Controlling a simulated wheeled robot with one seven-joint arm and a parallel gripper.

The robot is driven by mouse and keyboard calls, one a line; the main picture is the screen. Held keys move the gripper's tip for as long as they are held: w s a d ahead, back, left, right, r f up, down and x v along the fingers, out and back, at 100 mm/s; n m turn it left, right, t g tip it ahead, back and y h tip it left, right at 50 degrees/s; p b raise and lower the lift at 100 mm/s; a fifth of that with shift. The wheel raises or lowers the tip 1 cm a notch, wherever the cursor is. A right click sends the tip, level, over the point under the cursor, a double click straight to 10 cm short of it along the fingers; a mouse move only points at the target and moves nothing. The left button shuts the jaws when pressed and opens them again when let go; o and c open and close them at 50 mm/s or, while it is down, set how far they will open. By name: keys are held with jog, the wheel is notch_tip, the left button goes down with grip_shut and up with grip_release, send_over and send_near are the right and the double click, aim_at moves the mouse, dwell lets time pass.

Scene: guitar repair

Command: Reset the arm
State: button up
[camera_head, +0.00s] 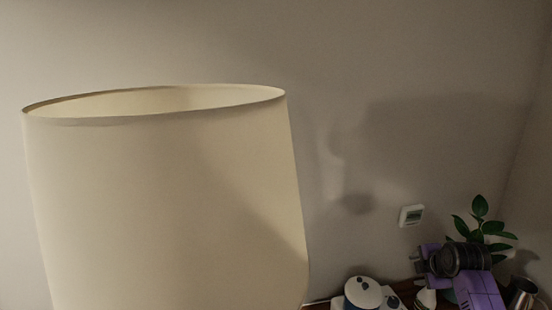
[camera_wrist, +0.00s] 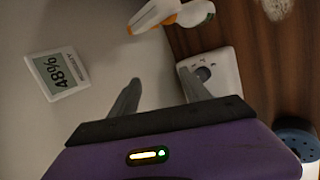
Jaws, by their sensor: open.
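My gripper (camera_wrist: 161,95) is open, with its two grey fingers apart and nothing between them in the wrist view. Its purple body fills the bottom of that view. In the head view, purple parts of my arm (camera_head: 477,290) show at the lower right, in front of a plant. The fingers cannot be made out clearly there.
A large cream lampshade (camera_head: 170,200) blocks much of the head view. A humidity display (camera_wrist: 58,74) reading 48% is on the wall; it also shows in the head view (camera_head: 411,215). A white device (camera_wrist: 212,75), a white-and-orange object (camera_wrist: 172,14) and a plant (camera_head: 481,228) are near my gripper.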

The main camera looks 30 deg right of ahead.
jog(key=a+m+t, duration=0.1)
jog(key=a+m, duration=0.1)
jog(key=a, duration=0.2)
jog(key=w+a+m+t+h, duration=0.1)
jog(key=a+m+t, duration=0.1)
jog(key=a, duration=0.3)
jog(key=w+a+m+t+b, duration=0.1)
jog(key=a+m+t, duration=0.1)
jog(key=a+m, duration=0.2)
jog(key=shift+w+a+f+h, duration=0.25)
jog(key=shift+a+f+h, duration=0.05)
jog(key=shift+a, duration=0.3)
jog(key=s+a+r+m+t+b, duration=0.15)
jog(key=s+a+m, duration=0.25)
jog(key=s+a, duration=0.5)
jog(key=s+a+m+t+b, duration=0.1)
jog(key=s+a+m+t, duration=0.4)
jog(key=a, duration=0.6)
jog(key=s+a+n+g+y, duration=0.1)
jog(key=s+a, duration=0.3)
jog(key=s, duration=0.4)
jog(key=s+a+n+g+y+b, duration=0.1)
jog(key=s+a+y, duration=0.2)
jog(key=s, duration=0.5)
jog(key=s+a+n+g+y+b, duration=0.1)
jog(key=s+a, duration=0.3)
jog(key=s, duration=0.4)
jog(key=shift+a+f+n+y, duration=0.35)
jog(key=shift+f+n+y, duration=0.15)
jog(key=shift+n, duration=0.1)
